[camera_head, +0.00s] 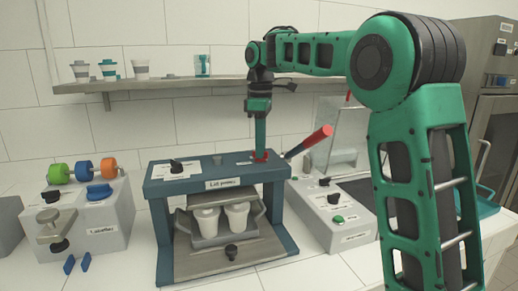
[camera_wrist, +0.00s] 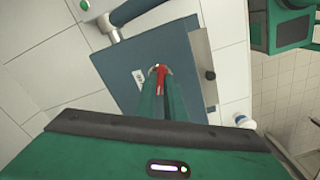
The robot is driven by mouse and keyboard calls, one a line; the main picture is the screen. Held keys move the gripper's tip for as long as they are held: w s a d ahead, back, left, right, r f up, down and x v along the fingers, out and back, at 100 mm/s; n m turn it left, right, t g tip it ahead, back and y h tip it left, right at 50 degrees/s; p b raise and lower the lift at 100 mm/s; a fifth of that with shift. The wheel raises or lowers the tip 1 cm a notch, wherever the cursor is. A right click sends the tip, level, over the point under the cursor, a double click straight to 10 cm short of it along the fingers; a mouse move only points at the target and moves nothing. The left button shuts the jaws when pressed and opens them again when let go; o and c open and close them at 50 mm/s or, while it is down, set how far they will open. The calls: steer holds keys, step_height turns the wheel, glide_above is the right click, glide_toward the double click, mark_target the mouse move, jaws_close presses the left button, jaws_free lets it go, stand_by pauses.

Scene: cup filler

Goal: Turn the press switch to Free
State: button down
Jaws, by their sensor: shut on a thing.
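The lid press (camera_head: 222,183) is a blue frame standing on the counter. On the right of its top is a small red switch (camera_wrist: 161,72) with a small white label beside it, too small to read. My gripper (camera_head: 260,153) points down at the press top with its fingers shut on the red switch. In the wrist view the two green fingers reach the switch, and its red end shows between their tips. The switch's exact setting cannot be read. A black knob (camera_head: 177,165) on a white label sits on the left of the press top.
A lever with a red handle (camera_head: 308,142) rises at the press's right. Two white cups (camera_head: 237,215) stand under the press. A grey box with a green button (camera_head: 338,219) is at right, and a box with coloured rings (camera_head: 83,170) at left. A shelf (camera_head: 160,82) runs behind.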

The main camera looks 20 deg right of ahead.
steer(key=m, duration=0.6)
steer(key=shift+w+r+m, duration=0.15)
steer(key=shift+m, duration=0.15)
steer(key=m, duration=0.5)
steer(key=shift+d+m, duration=0.1)
steer(key=shift+m, duration=0.3)
steer(key=c, duration=1.8)
jaws_free()
steer(key=shift+c, duration=0.2)
step_height(320, 180, up, 10)
steer(key=shift+r, duration=0.25)
